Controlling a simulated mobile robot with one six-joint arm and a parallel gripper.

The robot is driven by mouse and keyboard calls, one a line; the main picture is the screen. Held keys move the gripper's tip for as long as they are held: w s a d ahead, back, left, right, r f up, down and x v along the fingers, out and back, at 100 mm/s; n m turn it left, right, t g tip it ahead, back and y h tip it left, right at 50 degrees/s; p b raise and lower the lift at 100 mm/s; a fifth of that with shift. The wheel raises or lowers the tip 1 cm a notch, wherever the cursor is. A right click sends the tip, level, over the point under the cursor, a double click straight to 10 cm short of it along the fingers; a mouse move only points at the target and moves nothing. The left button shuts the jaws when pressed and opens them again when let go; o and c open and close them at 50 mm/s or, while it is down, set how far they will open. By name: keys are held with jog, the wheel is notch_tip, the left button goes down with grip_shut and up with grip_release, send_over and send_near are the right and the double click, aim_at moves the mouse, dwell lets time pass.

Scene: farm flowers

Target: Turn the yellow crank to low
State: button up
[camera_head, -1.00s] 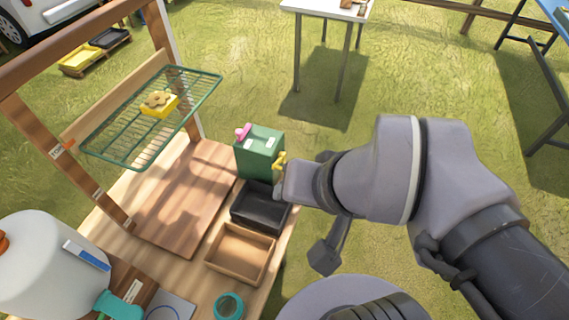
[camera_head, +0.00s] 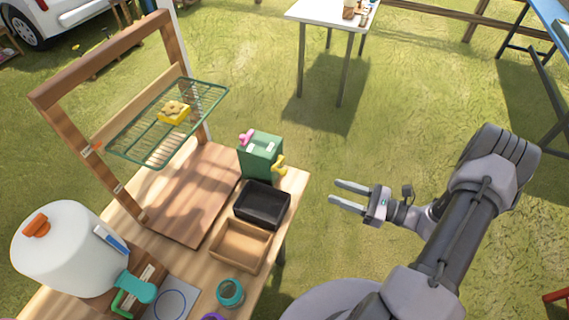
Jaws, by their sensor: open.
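The yellow crank (camera_head: 280,165) sits on the right side of a green box (camera_head: 261,155) at the back right corner of the wooden table. A pink knob (camera_head: 246,138) is on the box's top left. The crank is small here, and I cannot read any setting marks. My gripper (camera_head: 334,193) is open and empty, its two fingers pointing left toward the table. It is to the right of the crank and apart from it, over the grass beyond the table edge.
A black tray (camera_head: 262,222) and a wooden tray (camera_head: 217,251) stand in front of the green box. A wire rack (camera_head: 152,148) holds a yellow item. A white tank (camera_head: 66,262) stands at left.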

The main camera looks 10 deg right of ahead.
aim_at(285, 172)
jog(key=x, duration=0.5)
jog(key=b+x, duration=0.1)
jog(key=x, duration=0.5)
jog(key=b+x, duration=0.1)
jog(key=x, duration=0.5)
jog(key=shift+w+a+f, duration=0.15)
jog(key=shift+w+f, duration=0.05)
jog(key=shift+f, duration=0.1)
grip_shut()
dwell(0.4)
